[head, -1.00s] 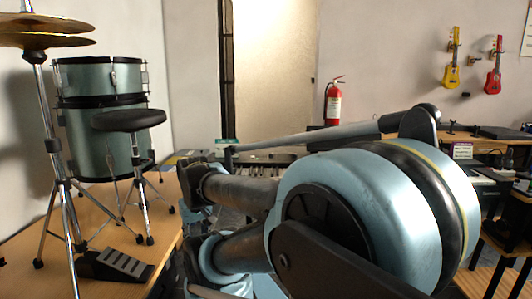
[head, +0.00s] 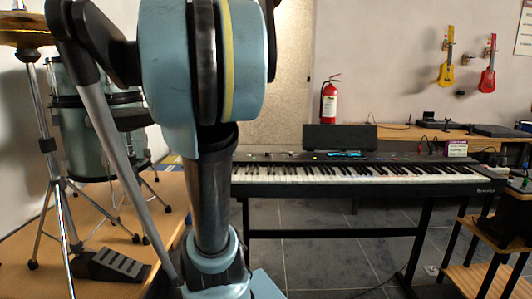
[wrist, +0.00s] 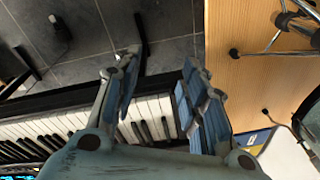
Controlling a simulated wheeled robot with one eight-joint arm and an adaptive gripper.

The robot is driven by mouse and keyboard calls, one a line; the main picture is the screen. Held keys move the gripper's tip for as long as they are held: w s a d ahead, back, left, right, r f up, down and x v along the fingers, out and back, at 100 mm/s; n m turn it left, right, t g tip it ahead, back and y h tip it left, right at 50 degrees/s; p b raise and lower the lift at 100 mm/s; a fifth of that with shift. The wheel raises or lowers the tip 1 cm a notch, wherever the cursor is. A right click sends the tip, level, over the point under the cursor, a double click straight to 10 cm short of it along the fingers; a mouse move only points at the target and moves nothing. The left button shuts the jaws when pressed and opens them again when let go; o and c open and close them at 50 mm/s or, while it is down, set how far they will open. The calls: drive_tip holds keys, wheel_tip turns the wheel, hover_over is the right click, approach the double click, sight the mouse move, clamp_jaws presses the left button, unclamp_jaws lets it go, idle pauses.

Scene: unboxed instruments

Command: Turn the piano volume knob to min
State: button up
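The piano (head: 360,174) stands on a black stand right of centre in the head view, with a lit blue display on its panel. Small controls show along the panel's left part (head: 268,156); they are too small to tell which is the volume knob. My gripper (wrist: 158,72) is open and empty in the wrist view, its blue-grey fingers spread apart. The fingers show in front of the piano's white and black keys (wrist: 62,122). The volume knob cannot be made out in the wrist view. My arm hides the piano's left end in the head view, and the gripper is not visible there.
A wooden stand (head: 480,270) is at right. A music rest (head: 340,138) rises behind the keys. A red extinguisher (head: 329,103) stands by the wall. Tiled floor is open under the piano.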

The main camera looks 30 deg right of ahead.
drive_tip(key=w+d+r+m, duration=0.7)
drive_tip(key=w+d, duration=0.1)
drive_tip(key=d, duration=0.1)
wheel_tip(320, 180, up, 5)
drive_tip(key=m+g, duration=0.1)
drive_tip(key=m, duration=1.4)
hover_over(267, 154)
drive_tip(key=w, duration=0.1)
drive_tip(key=f, duration=1.6)
drive_tip(key=shift+d+f, duration=0.1)
drive_tip(key=shift+d, duration=0.3)
clamp_jaws()
drive_tip(key=shift+a, duration=0.2)
drive_tip(key=shift+d, duration=0.15)
